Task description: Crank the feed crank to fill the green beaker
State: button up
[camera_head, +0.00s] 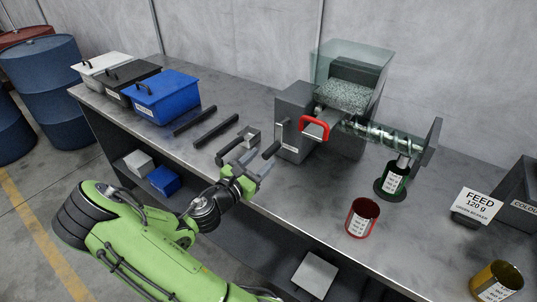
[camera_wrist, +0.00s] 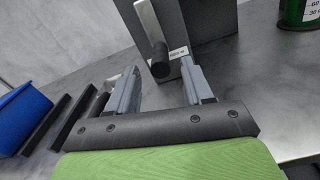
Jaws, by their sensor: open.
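The feeder machine has a grey box (camera_head: 293,125), a clear hopper of pale granules (camera_head: 345,95) and a clear tube with a screw (camera_head: 380,132). The feed crank's black handle (camera_head: 270,150) sticks out at the box's front left. In the wrist view the handle (camera_wrist: 160,62) appears between my fingertips, just beyond them, with no clear contact. My gripper (camera_head: 254,167) is open and empty, and its fingers also show in the wrist view (camera_wrist: 160,84). The green beaker (camera_head: 396,176) stands upright on a dark round pad under the tube's outlet; its fill level is unclear.
A red handle (camera_head: 315,128) is on the machine. Dark bars (camera_head: 215,132) and lidded boxes (camera_head: 165,97) lie left. Bench front edge runs below my gripper.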

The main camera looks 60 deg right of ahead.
aim_at(278, 144)
jog(key=d, duration=0.3)
jog(key=s+d, duration=0.1)
jog(key=d, duration=0.1)
jog(key=shift+w, duration=0.1)
jog(key=shift+a, duration=0.1)
jog(key=shift+c, duration=0.5)
grip_shut()
